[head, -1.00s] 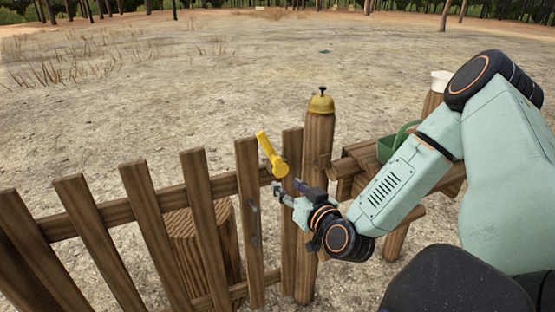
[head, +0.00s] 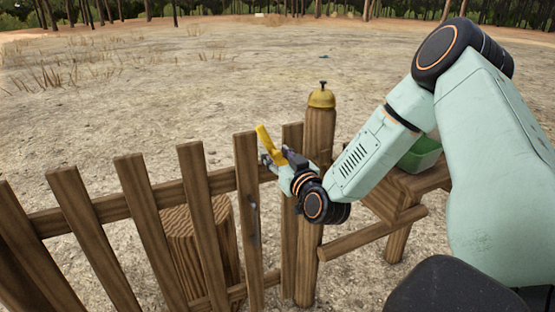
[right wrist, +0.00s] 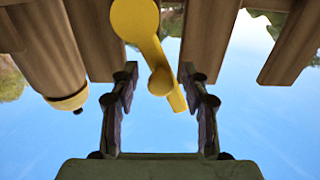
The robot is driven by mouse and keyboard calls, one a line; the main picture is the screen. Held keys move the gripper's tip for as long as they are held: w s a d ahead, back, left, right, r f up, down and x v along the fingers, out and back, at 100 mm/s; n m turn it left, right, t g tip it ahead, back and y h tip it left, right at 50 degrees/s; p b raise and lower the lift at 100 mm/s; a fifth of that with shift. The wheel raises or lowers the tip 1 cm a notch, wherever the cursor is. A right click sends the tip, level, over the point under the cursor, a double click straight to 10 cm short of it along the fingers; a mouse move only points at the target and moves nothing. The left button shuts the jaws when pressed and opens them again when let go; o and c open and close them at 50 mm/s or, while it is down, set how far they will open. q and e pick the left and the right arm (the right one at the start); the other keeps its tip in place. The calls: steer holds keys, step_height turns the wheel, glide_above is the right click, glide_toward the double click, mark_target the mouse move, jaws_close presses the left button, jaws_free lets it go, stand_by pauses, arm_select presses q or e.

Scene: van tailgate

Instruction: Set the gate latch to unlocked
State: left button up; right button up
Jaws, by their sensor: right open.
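The gate latch (head: 266,138) is a yellow lever with a round hub, tilted up and to the left near the top of the wooden gate (head: 192,190). My right gripper (head: 275,160) is open at the latch and hides its lower part in the head view. In the right wrist view the yellow latch (right wrist: 140,22) reaches between the two open fingers (right wrist: 158,80), with a visible gap on each side. Whether a finger touches it cannot be told. My left gripper is not in view.
A wooden post (head: 318,150) with a yellow bell (head: 321,97) on top stands right beside the latch. A green container (head: 421,155) sits on a wooden bench (head: 437,178) at right. A stump (head: 200,240) stands behind the gate. Open ground lies beyond.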

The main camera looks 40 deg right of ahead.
jaws_close()
stand_by(0.5)
